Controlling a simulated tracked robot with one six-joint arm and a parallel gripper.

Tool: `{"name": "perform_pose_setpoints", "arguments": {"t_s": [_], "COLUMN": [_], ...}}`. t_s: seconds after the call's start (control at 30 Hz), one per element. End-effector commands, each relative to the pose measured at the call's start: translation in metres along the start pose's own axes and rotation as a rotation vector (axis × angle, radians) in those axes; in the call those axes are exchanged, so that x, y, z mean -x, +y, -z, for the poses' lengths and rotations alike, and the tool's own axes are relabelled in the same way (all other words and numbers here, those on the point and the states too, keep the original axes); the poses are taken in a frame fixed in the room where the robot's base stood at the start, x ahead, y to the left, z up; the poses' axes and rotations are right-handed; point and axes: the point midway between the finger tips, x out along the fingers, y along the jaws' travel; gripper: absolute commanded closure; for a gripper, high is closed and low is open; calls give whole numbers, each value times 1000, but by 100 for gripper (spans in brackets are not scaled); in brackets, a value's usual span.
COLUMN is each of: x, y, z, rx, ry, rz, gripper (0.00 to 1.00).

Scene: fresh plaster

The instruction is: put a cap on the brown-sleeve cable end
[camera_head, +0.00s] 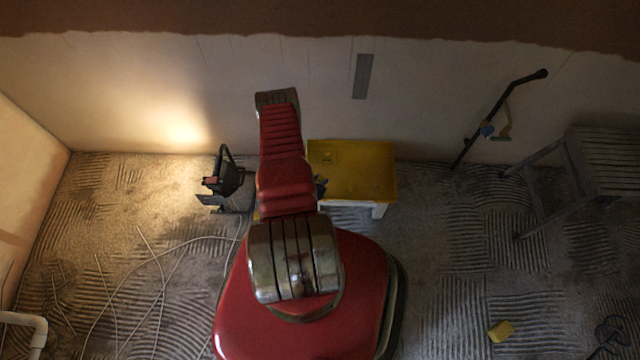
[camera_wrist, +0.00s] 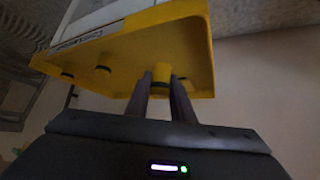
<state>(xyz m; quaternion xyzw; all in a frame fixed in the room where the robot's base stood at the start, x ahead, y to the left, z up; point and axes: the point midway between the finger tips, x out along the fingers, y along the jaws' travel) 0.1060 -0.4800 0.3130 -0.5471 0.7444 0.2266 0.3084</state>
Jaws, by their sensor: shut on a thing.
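My gripper (camera_wrist: 163,92) shows in the wrist view with both dark fingers closed on a small yellow cap (camera_wrist: 162,73) that has a dark band near its end. The held cap is at the yellow tray (camera_wrist: 199,45); I cannot tell whether it touches the tray. Another yellow cap (camera_wrist: 103,71) with a dark rim is in the tray, left of the fingers. I cannot make out a brown-sleeve cable end in either view.
A black work lamp (camera_head: 228,178) stands left of my arm, with loose pale cables on the ridged floor. A black pole (camera_head: 512,92) leans on the back wall. A grey slatted stool (camera_head: 606,150) is at right. A yellow block (camera_head: 500,331) lies on the floor.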

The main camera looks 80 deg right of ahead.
Motion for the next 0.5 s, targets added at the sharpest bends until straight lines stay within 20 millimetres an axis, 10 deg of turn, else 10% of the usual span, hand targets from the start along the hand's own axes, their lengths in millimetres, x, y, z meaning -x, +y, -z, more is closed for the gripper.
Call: {"name": "perform_pose_setpoints", "arguments": {"t_s": [0.5], "x": [-24], "y": [0], "z": [-25], "rx": [1], "ry": [0], "rz": [1], "gripper": [99]}}
